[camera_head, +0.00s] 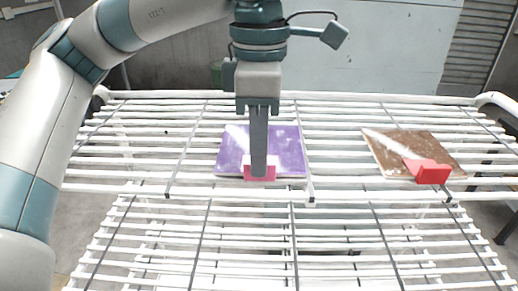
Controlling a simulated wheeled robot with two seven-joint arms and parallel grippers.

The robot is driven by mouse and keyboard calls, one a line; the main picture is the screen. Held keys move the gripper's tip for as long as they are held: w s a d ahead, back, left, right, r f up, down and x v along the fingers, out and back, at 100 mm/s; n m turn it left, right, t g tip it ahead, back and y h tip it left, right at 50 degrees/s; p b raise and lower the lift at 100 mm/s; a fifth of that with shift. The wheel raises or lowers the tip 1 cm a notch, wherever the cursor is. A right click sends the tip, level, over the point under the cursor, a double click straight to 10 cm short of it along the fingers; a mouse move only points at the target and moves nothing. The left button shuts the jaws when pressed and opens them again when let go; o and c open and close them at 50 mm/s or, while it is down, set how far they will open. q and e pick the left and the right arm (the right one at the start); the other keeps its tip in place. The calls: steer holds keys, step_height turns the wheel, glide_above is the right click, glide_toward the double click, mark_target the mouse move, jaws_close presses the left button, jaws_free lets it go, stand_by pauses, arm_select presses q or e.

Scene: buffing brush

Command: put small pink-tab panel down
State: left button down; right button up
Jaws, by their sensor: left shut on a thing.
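A purple panel (285,145) with whitish smears and a pink tab (249,172) at its front edge lies on or just above the white wire rack. I cannot tell whether it touches the wires. My left gripper (259,168) points straight down over the panel and is shut on its pink tab. The fingers hide the middle of the tab and a strip of the panel. My right gripper is not in view.
A brown panel (415,147) with a red tab (428,171) lies on the white wire rack (340,190) to the right. The rack is bare between the two panels and to the left. A lower rack tier (330,245) is empty.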

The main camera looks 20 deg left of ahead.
arm_select(q)
steer(key=shift+f, duration=0.15)
steer(key=c, duration=1.8)
jaws_free()
steer(key=shift+c, duration=0.2)
steer(key=shift+r, duration=0.65)
step_height(320, 180, up, 11)
steer(key=b, duration=0.1)
steer(key=shift+b, duration=0.3)
